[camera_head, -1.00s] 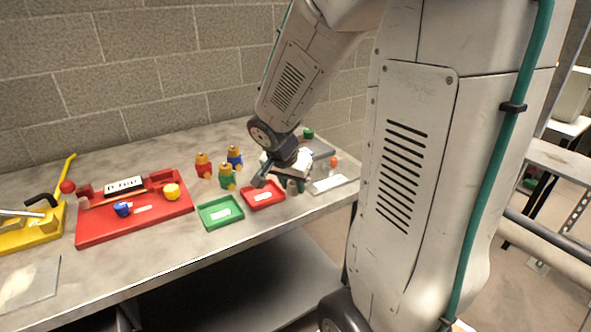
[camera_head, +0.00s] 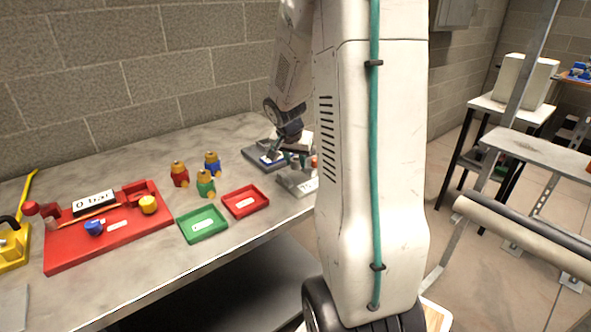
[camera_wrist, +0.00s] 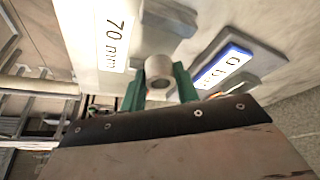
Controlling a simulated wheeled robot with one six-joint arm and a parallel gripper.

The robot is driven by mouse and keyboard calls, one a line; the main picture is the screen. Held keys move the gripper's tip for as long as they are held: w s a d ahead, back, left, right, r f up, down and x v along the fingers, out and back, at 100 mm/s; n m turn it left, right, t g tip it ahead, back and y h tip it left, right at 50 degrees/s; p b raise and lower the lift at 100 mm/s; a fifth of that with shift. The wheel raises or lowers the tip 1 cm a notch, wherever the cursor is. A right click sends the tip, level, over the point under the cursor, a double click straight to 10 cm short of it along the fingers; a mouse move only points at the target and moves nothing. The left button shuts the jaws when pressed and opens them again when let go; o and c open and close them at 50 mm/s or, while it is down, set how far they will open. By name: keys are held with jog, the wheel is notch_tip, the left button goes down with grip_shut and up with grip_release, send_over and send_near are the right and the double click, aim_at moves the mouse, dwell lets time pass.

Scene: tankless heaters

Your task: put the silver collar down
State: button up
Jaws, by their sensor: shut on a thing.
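The silver collar (camera_wrist: 158,71) is a short grey ring with a round opening, held between the green fingers of my gripper (camera_wrist: 159,88) in the wrist view. My gripper is shut on it. In the head view my gripper (camera_head: 297,159) is at the right end of the workbench, over the grey plates, partly behind my arm. I cannot make out the collar clearly there. I cannot tell whether it touches a surface.
Red (camera_head: 246,202) and green (camera_head: 202,224) trays and several coloured fittings (camera_head: 205,184) stand left of my gripper.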

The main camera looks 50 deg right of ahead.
aim_at(294, 164)
jog(key=shift+f, duration=1.7)
jog(key=shift+f, duration=0.2)
jog(key=o, duration=0.7)
jog(key=shift+r, duration=0.1)
